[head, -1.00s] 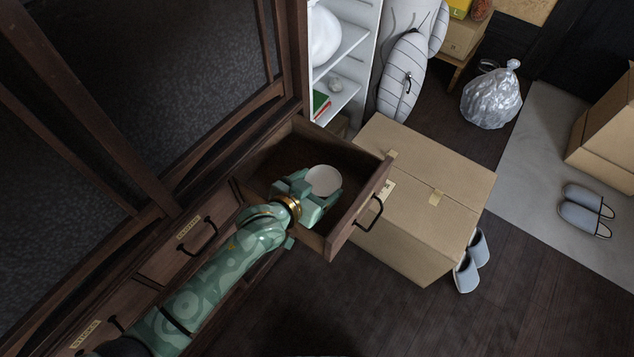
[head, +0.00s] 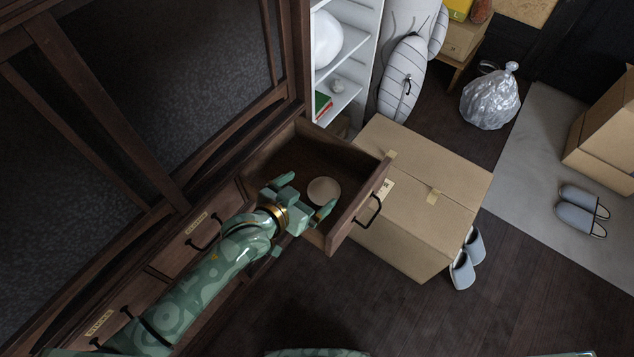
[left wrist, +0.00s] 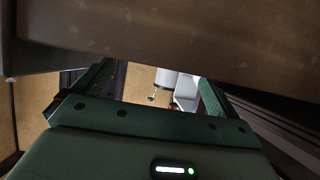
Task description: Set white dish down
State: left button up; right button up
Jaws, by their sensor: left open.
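The white dish (head: 324,190), looking beige in the shade, is in the open drawer (head: 340,226), towards its front panel. It appears to lie flat on the drawer floor. My left gripper (head: 304,196) is open, its two fingers spread wide, and is just left of the dish over the drawer's near side. One fingertip is close to the dish's near edge; I cannot tell whether they touch. In the left wrist view my left gripper (left wrist: 150,92) shows open and empty, and I cannot make out the dish. My right gripper is not in view.
The drawer juts from a dark wooden cabinet (head: 165,262). A closed cardboard box (head: 425,200) stands right beside the drawer front. A white shelf (head: 345,60) stands behind. Slippers (head: 583,210) and a silver bag (head: 490,97) are on the floor further right.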

pick_arm(q)
jog(key=p+v, duration=0.2)
jog(key=v, duration=0.3)
jog(key=shift+s+a+r, duration=0.1)
jog(key=shift+s+r, duration=0.15)
jog(key=shift+r, duration=0.1)
jog(key=shift+s+a, duration=0.35)
jog(key=shift+s, duration=0.15)
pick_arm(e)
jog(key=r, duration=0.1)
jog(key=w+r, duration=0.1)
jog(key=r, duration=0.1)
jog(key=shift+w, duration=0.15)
